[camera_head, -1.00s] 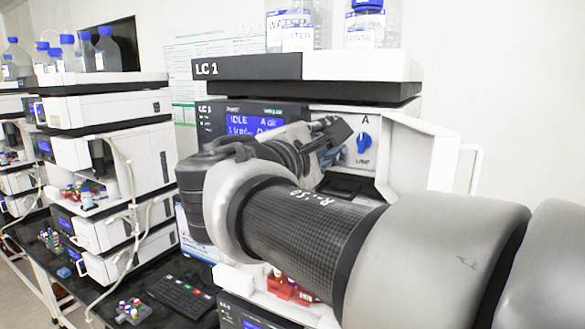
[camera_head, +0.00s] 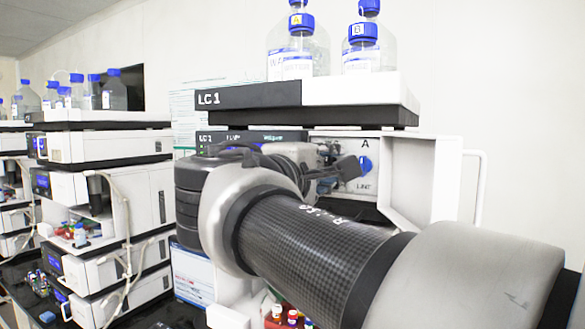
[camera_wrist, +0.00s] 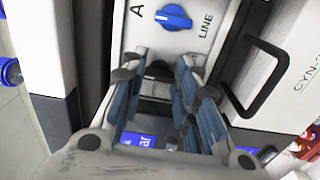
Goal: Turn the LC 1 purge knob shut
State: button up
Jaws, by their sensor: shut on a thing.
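The LC 1 stack (camera_head: 248,96) stands in the middle of the head view, with its front compartment open. A blue knob (camera_head: 366,165) marked A and LINE sits on the inner panel; it also shows in the wrist view (camera_wrist: 172,17), clear of my fingers. My gripper (camera_head: 340,172) reaches into the compartment at the panel, left of and below the blue knob. In the wrist view, my gripper (camera_wrist: 163,66) has its fingers on both sides of a small dark knob (camera_wrist: 158,70), closed on it. This appears to be the purge knob; its marking and angle are hidden.
An open white door (camera_head: 425,180) stands just right of my gripper. Bottles A (camera_head: 297,50) and B (camera_head: 362,50) stand on top of the stack. Another instrument stack (camera_head: 105,190) is at the left. A black handle (camera_wrist: 265,75) is right of my fingers.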

jog(key=o, duration=0.8)
jog(key=v, duration=0.7)
jog(key=shift+s+a, duration=0.1)
jog(key=shift+s, duration=0.1)
